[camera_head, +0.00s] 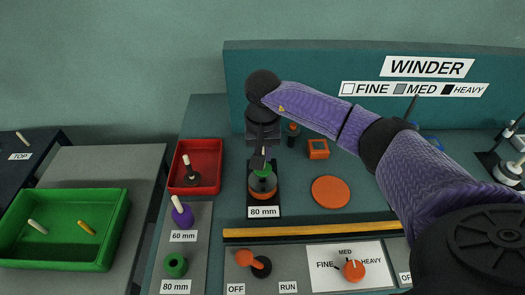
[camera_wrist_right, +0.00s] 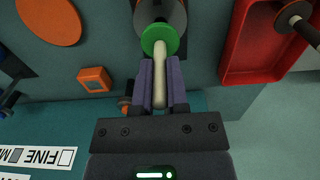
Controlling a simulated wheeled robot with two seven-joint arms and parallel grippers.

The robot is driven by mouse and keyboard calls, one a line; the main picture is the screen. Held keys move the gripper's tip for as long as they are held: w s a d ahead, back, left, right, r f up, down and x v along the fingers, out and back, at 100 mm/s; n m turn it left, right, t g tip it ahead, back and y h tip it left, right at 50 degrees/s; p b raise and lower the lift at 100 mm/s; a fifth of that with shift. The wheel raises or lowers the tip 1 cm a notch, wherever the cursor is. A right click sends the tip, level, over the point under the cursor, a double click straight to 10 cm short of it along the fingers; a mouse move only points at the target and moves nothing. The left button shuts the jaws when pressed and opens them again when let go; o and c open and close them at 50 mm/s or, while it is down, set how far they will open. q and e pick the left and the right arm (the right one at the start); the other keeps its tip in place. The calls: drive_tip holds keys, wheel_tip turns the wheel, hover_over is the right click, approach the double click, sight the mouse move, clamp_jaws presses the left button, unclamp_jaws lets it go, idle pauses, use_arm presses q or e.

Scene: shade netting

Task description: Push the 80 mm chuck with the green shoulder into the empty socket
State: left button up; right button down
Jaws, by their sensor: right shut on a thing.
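The chuck with the green shoulder (camera_head: 262,171) is upright over the black plate labelled 80 mm in the head view. In the right wrist view its green shoulder (camera_wrist_right: 159,38) and cream stem (camera_wrist_right: 160,78) show clearly. My right gripper (camera_head: 264,156) is shut on the stem, its purple fingers (camera_wrist_right: 160,72) on either side. A grey cylindrical body (camera_head: 262,184) with an orange band below sits under the shoulder. The socket opening is hidden by it, and I cannot tell how deep the chuck sits. My left gripper is not in view.
A red tray (camera_head: 219,165) holding a dark, pale-stemmed piece (camera_head: 191,178) is left of the plate. A purple piece (camera_head: 182,215) and green ring (camera_head: 175,265) stand nearer. An orange box (camera_head: 318,149) and disc (camera_head: 330,192) lie right. Orange-handled controls (camera_head: 249,259) are in front.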

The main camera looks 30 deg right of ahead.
drive_tip(key=shift+f+b, duration=0.35)
drive_tip(key=shift+b, duration=0.05)
idle(0.5)
drive_tip(key=shift+f, duration=0.25)
drive_tip(key=shift+f+b, duration=0.2)
drive_tip(key=shift+b, duration=0.2)
drive_tip(key=shift+f+b, duration=0.65)
drive_tip(key=shift+f, duration=0.15)
drive_tip(key=shift+f, duration=0.15)
drive_tip(key=shift+d+f+b, duration=0.15)
drive_tip(key=shift+f+b, duration=0.25)
drive_tip(key=shift+b, duration=0.05)
